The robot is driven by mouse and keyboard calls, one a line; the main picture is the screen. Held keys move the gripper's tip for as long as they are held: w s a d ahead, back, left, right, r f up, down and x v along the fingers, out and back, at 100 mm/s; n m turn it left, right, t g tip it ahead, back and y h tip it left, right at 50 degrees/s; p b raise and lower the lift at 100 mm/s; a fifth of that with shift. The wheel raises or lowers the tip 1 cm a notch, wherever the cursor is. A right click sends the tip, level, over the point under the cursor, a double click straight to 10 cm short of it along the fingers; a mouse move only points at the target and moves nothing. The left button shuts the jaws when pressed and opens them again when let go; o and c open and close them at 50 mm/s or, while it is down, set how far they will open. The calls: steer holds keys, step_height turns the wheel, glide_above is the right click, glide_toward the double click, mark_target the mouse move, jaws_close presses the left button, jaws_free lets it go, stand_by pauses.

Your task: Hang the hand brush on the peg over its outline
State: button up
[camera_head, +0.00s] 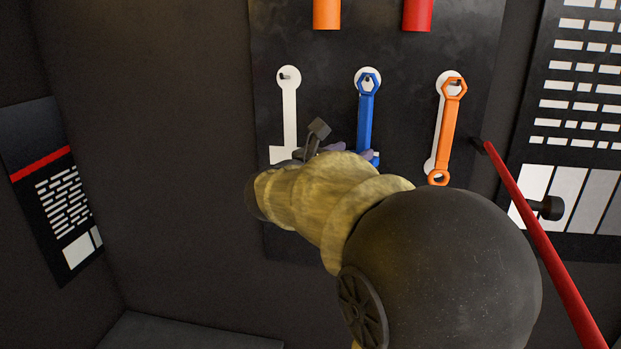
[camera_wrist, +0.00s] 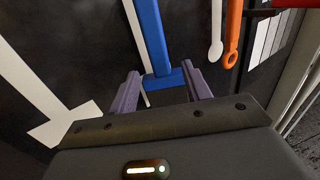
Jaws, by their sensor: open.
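A blue T-shaped tool (camera_head: 366,122), which looks like the hand brush, hangs upright at the middle peg (camera_head: 368,79). Its ring appears to be around the peg, with white outline showing behind it. Its blue crossbar (camera_wrist: 165,79) shows in the wrist view at the bottom of the handle. My gripper (camera_wrist: 162,88) is open, with its purple fingers on either side of the crossbar; contact cannot be told. In the head view my gripper (camera_head: 350,153) is partly hidden by my arm. A white outline (camera_head: 290,115) with a wide foot and bare peg is to the left.
An orange ring-ended tool (camera_head: 448,130) hangs at the right peg, tilted off its white outline. Orange (camera_head: 327,12) and red (camera_head: 418,14) things are above on the dark board (camera_head: 325,50). A red rod (camera_head: 540,245) slants at right.

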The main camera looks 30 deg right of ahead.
steer(key=b+v, duration=0.4)
steer(key=v, duration=1)
steer(key=shift+a+b, duration=0.25)
steer(key=shift+b, duration=0.05)
steer(key=shift+s+f, duration=0.1)
step_height(320, 180, down, 23)
steer(key=s+m+g+y, duration=0.1)
steer(key=m+g+y, duration=0.35)
steer(key=y, duration=0.35)
steer(key=s+a+f+m+y, duration=0.3)
steer(key=f+m+y, duration=0.1)
steer(key=f+m, duration=0.4)
steer(key=s+a+f+m+y, duration=0.3)
steer(key=a+f+m+y, duration=0.1)
steer(key=f+m, duration=0.4)
steer(key=shift+f+m+y, duration=0.2)
steer(key=shift+m+y, duration=0.2)
steer(key=shift+m, duration=0.65)
steer(key=shift+s, duration=0.1)
